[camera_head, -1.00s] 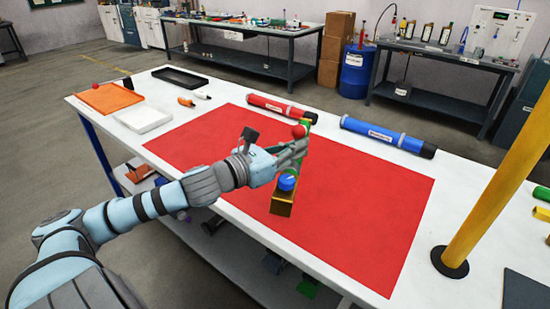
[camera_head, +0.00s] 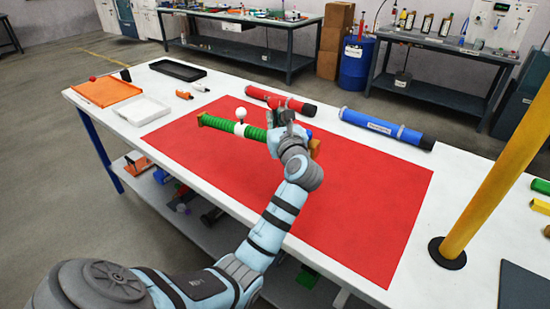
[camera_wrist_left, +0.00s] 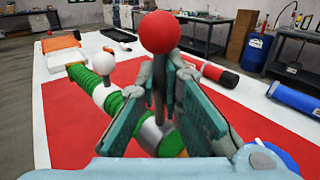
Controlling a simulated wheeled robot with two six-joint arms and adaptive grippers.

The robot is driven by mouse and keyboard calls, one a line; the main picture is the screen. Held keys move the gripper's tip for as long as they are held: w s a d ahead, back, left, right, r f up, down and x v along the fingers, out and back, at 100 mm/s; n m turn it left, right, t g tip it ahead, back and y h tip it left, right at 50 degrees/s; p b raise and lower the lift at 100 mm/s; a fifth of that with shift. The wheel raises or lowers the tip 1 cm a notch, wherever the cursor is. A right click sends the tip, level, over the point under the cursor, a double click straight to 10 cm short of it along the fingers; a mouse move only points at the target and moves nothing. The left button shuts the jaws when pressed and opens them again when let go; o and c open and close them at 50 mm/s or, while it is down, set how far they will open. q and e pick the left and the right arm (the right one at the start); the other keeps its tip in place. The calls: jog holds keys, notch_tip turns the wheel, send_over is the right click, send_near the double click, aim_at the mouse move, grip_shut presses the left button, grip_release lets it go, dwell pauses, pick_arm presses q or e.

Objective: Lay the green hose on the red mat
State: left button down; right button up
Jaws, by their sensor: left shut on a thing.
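The green hose (camera_head: 222,123) has a ribbed body, a white collar with a white ball on it, and a brass end piece (camera_head: 316,147) with a blue part beside it. It lies across the picture over the upper part of the red mat (camera_head: 340,200); I cannot tell whether it touches the mat. My left gripper (camera_head: 281,124) is shut on the hose between the white collar and the brass end, hiding part of it. The left wrist view shows the hose (camera_wrist_left: 85,82) running up left from between the fingers (camera_wrist_left: 160,110), with a red ball above them. My right gripper is not in view.
A red tube (camera_head: 282,103) and a blue tube (camera_head: 385,130) lie behind the mat on the white table. An orange tray (camera_head: 105,93), a white tray (camera_head: 143,112) and a black tray (camera_head: 178,70) are at left. A yellow pole (camera_head: 490,165) stands at right.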

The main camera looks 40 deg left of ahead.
pick_arm(q)
notch_tip(320, 180, down, 11)
jog(key=b, duration=0.4)
jog(key=shift+r, duration=0.2)
jog(key=c, duration=1.8)
grip_release()
jog(key=shift+o, duration=0.5)
jog(key=shift+r, duration=0.1)
jog(key=shift+d, duration=0.1)
